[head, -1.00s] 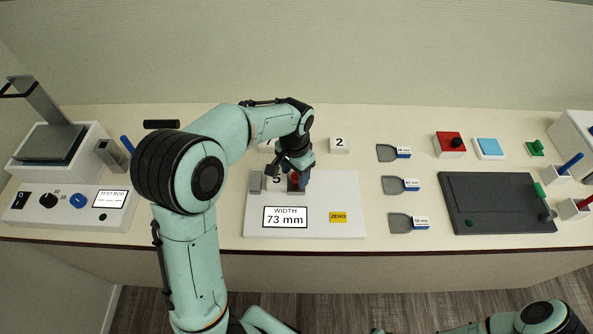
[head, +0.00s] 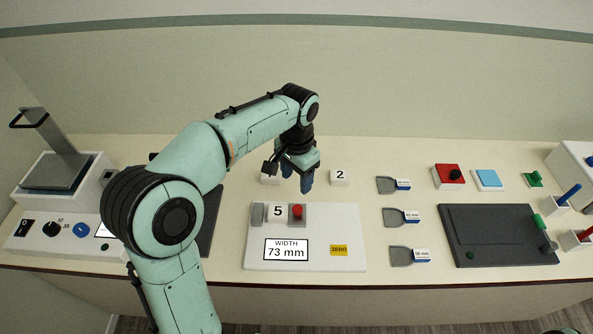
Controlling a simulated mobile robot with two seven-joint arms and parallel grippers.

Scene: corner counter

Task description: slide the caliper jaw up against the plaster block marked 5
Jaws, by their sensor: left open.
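The white caliper board (head: 345,215) lies on the counter, and its display (head: 286,249) reads WIDTH 73 mm. The white plaster block marked 5 (head: 279,212) sits on the board between the grey fixed jaw (head: 259,215) on its left and the grey sliding jaw (head: 298,222) on its right. The sliding jaw carries a red knob (head: 297,210). It looks close against the block, but I cannot tell if they touch. My left gripper (head: 307,185) is open and empty, above and behind the red knob. My right gripper is out of view.
A block marked 2 (head: 339,178) and another white block (head: 270,180) stand behind the board. A yellow ZERO button (head: 339,250) is on the board. Several scrapers (head: 400,216) lie to the right, beside a dark plate (head: 495,236). A lever press (head: 58,170) stands at left.

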